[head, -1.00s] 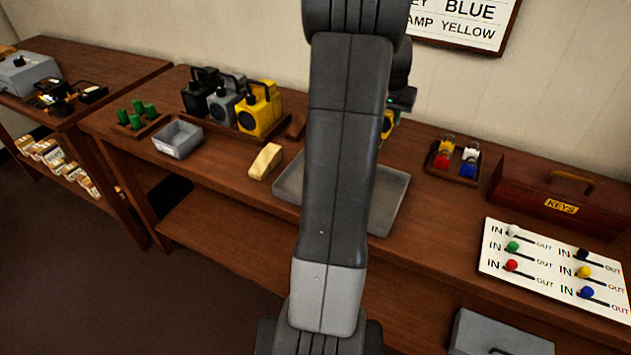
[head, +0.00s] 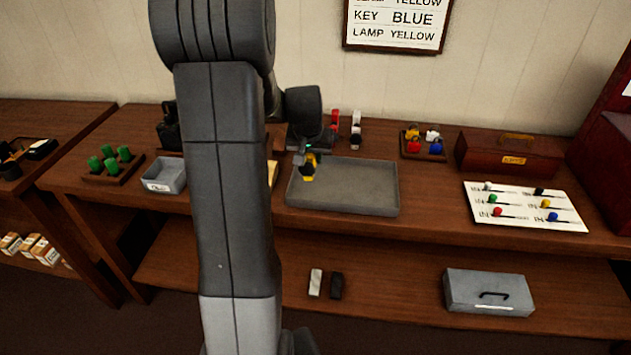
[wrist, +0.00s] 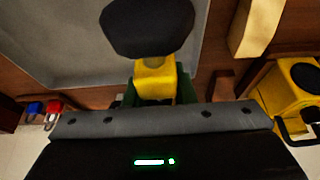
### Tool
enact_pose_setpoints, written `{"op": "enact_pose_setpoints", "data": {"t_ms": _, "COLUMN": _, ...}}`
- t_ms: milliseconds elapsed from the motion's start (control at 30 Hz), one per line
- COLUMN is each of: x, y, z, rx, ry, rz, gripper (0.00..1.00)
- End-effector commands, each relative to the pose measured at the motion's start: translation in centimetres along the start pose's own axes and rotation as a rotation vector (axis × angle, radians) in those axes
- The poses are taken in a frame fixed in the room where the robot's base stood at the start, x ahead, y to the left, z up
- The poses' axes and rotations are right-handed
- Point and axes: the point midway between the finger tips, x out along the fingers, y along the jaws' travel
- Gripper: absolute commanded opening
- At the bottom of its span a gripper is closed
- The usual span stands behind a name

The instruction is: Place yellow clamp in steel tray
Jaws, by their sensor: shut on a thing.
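My gripper (head: 309,160) is shut on the yellow clamp (head: 308,173). In the wrist view the clamp's yellow body (wrist: 156,78) sits between the green fingers, with a black round pad (wrist: 147,25) at its far end. The steel tray (head: 365,188) is a shallow grey tray on the bench, and it looks empty. In the head view the clamp shows against the tray's back left part. In the wrist view the tray floor (wrist: 60,40) lies beyond and left of the clamp. The height of the clamp above the tray cannot be told.
Red (head: 334,120) and white (head: 356,128) clamps stand behind the tray. Small padlocks (head: 423,145) sit in a holder at right, near a red key box (head: 507,155) and a lever board (head: 525,208). A grey bin (head: 163,177) is at left. My arm hides some bench.

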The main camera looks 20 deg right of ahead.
Motion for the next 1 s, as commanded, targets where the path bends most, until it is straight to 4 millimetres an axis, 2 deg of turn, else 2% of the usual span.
{"op": "enact_pose_setpoints", "data": {"t_ms": 100, "x": 1.9, "y": 0.0, "z": 0.8, "rx": -0.002, "ry": -0.002, "rz": 0.000, "gripper": 0.00}}
{"op": "enact_pose_setpoints", "data": {"t_ms": 500, "x": 6.0, "y": 0.0, "z": 2.5, "rx": -0.002, "ry": -0.001, "rz": 0.000, "gripper": 0.00}}
{"op": "enact_pose_setpoints", "data": {"t_ms": 967, "x": 6.9, "y": -0.1, "z": 2.8, "rx": -0.001, "ry": 0.003, "rz": -0.001, "gripper": 0.00}}
{"op": "enact_pose_setpoints", "data": {"t_ms": 1000, "x": 6.8, "y": -0.1, "z": 2.8, "rx": -0.001, "ry": 0.001, "rz": 0.000, "gripper": 0.29}}
